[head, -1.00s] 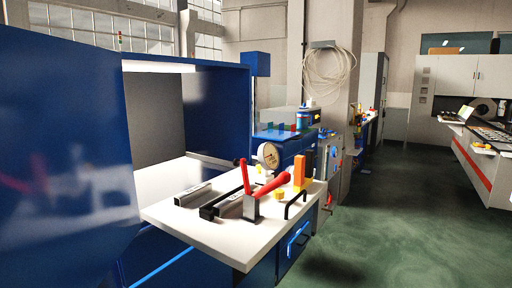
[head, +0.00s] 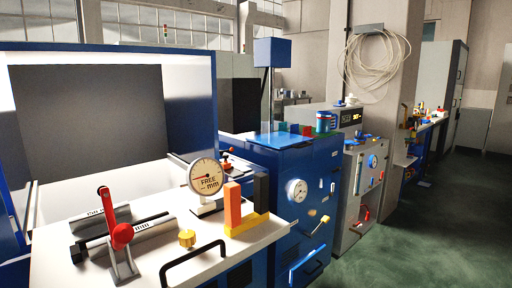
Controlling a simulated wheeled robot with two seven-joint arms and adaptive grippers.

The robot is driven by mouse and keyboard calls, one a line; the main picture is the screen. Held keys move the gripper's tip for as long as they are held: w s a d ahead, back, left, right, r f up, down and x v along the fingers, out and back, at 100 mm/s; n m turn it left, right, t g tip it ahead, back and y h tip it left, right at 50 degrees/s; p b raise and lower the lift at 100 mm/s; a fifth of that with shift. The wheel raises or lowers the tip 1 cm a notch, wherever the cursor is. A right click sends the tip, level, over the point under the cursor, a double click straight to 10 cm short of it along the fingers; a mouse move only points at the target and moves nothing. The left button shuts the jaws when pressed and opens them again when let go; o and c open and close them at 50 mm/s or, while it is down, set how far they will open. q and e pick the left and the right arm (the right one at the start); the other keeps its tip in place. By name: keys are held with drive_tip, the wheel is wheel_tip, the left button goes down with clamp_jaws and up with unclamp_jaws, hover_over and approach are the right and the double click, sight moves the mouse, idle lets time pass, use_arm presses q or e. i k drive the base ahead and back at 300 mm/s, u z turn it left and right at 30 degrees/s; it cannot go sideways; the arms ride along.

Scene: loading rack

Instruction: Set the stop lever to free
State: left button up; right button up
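A small grey lever stand (head: 122,268) is on the white worktop at the lower left. A thin red arm (head: 104,200) rises from it, and a thicker red handle (head: 122,236) points towards me, seen nearly end-on. Which of these is the stop lever I cannot tell. A black bar (head: 150,222) and a light rail with small dark marks lie behind the stand. A round dial (head: 207,178) on a post faces me and has "FREE" and "mm" on its face. Neither gripper is in view.
An orange block (head: 232,207) stands on a yellow base, with a brass knob (head: 187,238) and a black handle (head: 195,262) near it. A blue cabinet (head: 290,170) stands to the right. Green floor (head: 425,240) is clear at the right.

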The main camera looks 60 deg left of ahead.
sight(231, 149)
drive_tip(key=i, duration=1.25)
drive_tip(key=u, duration=2.45)
